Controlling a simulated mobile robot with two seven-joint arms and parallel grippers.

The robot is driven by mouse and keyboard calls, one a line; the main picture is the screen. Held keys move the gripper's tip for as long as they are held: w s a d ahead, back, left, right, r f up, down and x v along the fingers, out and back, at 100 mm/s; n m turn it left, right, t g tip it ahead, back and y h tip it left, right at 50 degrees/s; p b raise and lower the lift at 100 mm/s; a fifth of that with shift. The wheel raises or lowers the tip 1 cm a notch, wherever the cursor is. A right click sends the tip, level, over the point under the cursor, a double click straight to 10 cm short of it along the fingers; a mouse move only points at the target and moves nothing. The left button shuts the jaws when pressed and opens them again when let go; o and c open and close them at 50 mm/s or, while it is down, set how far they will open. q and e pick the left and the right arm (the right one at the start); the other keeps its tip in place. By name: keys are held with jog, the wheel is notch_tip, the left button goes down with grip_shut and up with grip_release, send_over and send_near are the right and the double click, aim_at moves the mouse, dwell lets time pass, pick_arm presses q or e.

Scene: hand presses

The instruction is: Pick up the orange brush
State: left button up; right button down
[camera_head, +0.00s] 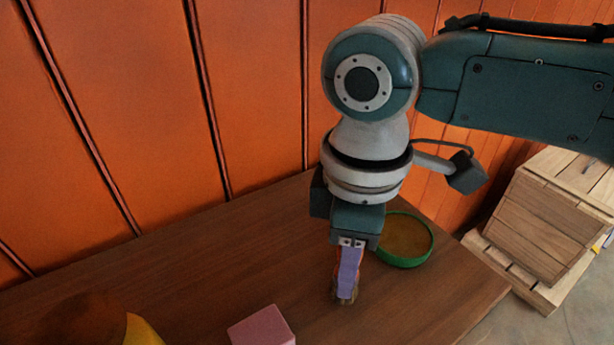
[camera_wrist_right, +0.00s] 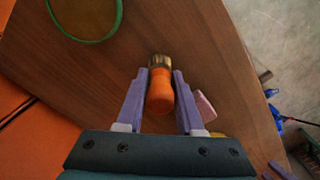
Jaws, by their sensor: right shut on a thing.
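The orange brush (camera_wrist_right: 160,92) shows in the right wrist view between the two purple fingers of my right gripper (camera_wrist_right: 160,88). Its handle is orange and its far end is a brownish-gold tip. In the head view my right gripper (camera_head: 349,265) points down at the table and is shut on the brush. There the fingers hide most of the brush, with a thin orange edge beside them and the brownish end (camera_head: 345,294) below. I cannot tell whether that end touches the table.
A green-rimmed round dish (camera_head: 429,254) stands on the wooden table (camera_head: 215,270) just right of my right gripper. A pink block (camera_head: 262,327) lies at the front. A brown and yellow thing (camera_head: 140,331) is at front left. Wooden crates (camera_head: 550,225) stand beyond the table's right edge.

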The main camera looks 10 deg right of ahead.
pick_arm(q)
notch_tip(320, 180, up, 3)
jog(key=shift+f+p, duration=0.1)
jog(key=shift+p, duration=1.15)
pick_arm(e)
notch_tip(320, 180, up, 19)
dwell(0.4)
